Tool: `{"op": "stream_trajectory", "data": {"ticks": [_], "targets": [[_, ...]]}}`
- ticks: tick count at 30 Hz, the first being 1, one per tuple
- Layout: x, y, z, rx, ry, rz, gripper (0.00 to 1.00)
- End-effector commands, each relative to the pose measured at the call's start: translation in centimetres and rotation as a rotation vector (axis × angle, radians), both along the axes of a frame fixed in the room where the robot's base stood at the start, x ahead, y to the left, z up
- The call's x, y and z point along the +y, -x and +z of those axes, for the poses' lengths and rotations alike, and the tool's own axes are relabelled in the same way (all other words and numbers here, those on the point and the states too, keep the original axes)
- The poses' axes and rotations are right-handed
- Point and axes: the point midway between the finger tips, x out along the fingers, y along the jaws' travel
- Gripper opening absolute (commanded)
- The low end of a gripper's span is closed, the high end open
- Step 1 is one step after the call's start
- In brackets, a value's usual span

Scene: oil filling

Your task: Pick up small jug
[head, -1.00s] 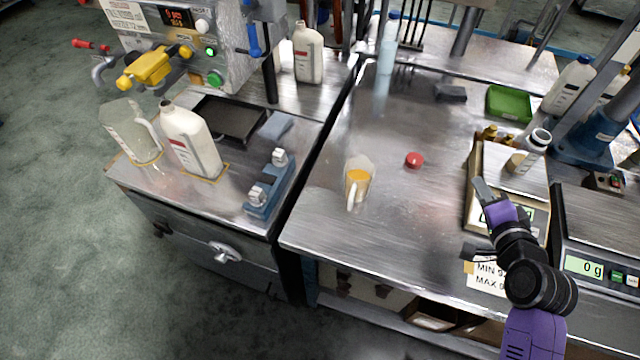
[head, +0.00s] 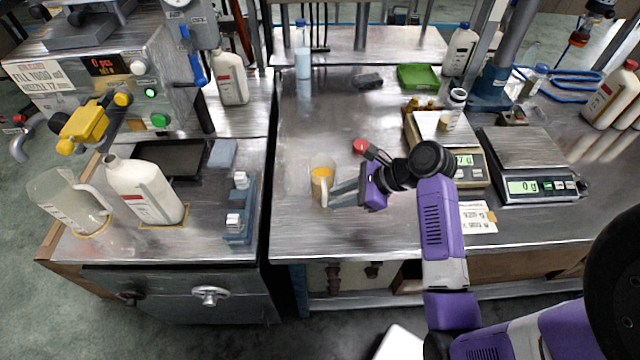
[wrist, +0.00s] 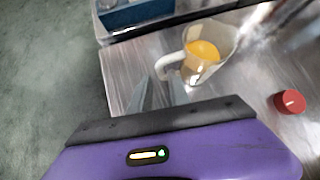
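The small jug (head: 322,172) is clear with a pale handle and orange liquid inside. It stands upright on the metal table, left of my gripper. In the wrist view the small jug (wrist: 216,50) is just beyond the fingertips, its handle turned toward them. My gripper (head: 333,193) is low over the table and comes at the jug from the right. In the wrist view my gripper (wrist: 157,84) has its two fingers apart with nothing between them. The fingertips are close to the handle; I cannot tell whether they touch it.
A red cap (head: 360,146) lies behind the jug. Scales (head: 530,160) stand to the right. A larger clear jug (head: 62,205) and a white bottle (head: 143,190) stand on the left cart, next to a blue fixture (head: 240,210). The table (head: 300,230) in front of the jug is clear.

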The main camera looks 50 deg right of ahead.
Motion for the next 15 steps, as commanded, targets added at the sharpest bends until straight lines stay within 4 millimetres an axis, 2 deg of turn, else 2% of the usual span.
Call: {"op": "stream_trajectory", "data": {"ticks": [3,10,15], "targets": [[0.4,-1.1,-1.1,-0.001,0.0,0.001,0.22],[0.8,-2.1,-2.2,0.0,0.002,0.001,0.22],[1.6,-3.8,-4.1,0.0,0.001,0.004,0.22]]}}
